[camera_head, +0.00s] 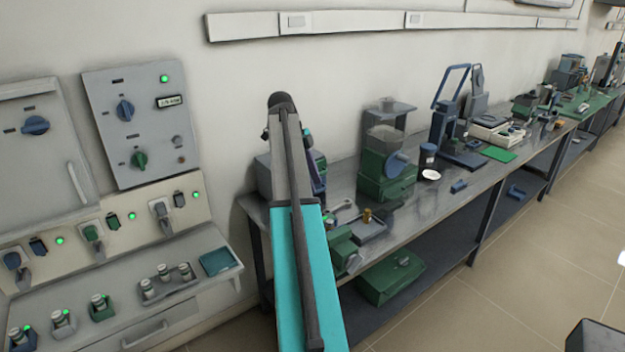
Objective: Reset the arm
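My arm rises from the bottom middle of the head view, with a teal link low down and a grey link above it ending in a dark rounded joint. It stands in front of the wall and the near end of the workbench (405,228). I cannot make out my gripper or its fingers. What lies behind the arm is hidden.
At left is a grey panel (140,95) with knobs and green lights, above a ledge with small jars (170,278). The bench carries a green-based machine (388,170), a white dish (431,175) and further instruments. Open tiled floor (540,270) lies at right.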

